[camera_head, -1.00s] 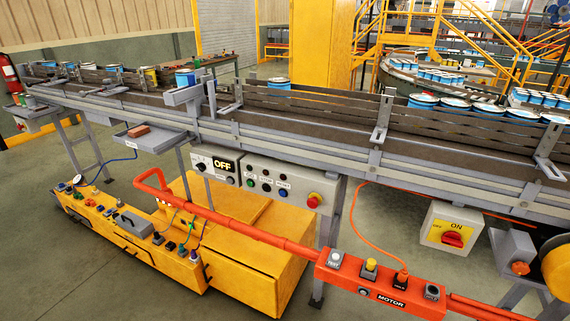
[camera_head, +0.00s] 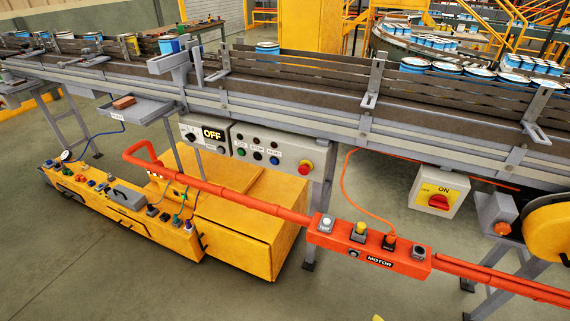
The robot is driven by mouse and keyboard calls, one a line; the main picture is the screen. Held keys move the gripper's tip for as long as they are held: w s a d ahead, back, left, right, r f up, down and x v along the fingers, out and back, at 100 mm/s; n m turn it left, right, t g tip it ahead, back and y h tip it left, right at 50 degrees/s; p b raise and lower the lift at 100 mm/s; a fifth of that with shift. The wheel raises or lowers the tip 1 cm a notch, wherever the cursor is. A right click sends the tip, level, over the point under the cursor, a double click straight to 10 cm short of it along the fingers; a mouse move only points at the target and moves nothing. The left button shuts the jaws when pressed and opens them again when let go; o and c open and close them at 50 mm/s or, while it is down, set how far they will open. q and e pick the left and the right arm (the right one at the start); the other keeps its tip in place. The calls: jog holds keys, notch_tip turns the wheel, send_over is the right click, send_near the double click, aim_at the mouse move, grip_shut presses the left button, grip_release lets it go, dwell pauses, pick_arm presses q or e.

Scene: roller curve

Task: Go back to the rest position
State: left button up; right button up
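Neither of my grippers shows in the head view. A single can (camera_head: 267,48) stands near the middle. The control box under the conveyor has a display (camera_head: 213,134) reading OFF and a red button (camera_head: 304,167). A grey box with a red switch (camera_head: 438,201) on yellow reads ON. An orange rail carries a panel (camera_head: 368,246) marked MOTOR, with an orange cable plugged into it.
A yellow cart (camera_head: 240,222) with tools on its left part stands on the floor below the conveyor. A small grey tray (camera_head: 136,112) with a brown block hangs at the conveyor's front left. A yellow wheel or drum (camera_head: 551,229) is at the right edge. The front floor is largely clear.

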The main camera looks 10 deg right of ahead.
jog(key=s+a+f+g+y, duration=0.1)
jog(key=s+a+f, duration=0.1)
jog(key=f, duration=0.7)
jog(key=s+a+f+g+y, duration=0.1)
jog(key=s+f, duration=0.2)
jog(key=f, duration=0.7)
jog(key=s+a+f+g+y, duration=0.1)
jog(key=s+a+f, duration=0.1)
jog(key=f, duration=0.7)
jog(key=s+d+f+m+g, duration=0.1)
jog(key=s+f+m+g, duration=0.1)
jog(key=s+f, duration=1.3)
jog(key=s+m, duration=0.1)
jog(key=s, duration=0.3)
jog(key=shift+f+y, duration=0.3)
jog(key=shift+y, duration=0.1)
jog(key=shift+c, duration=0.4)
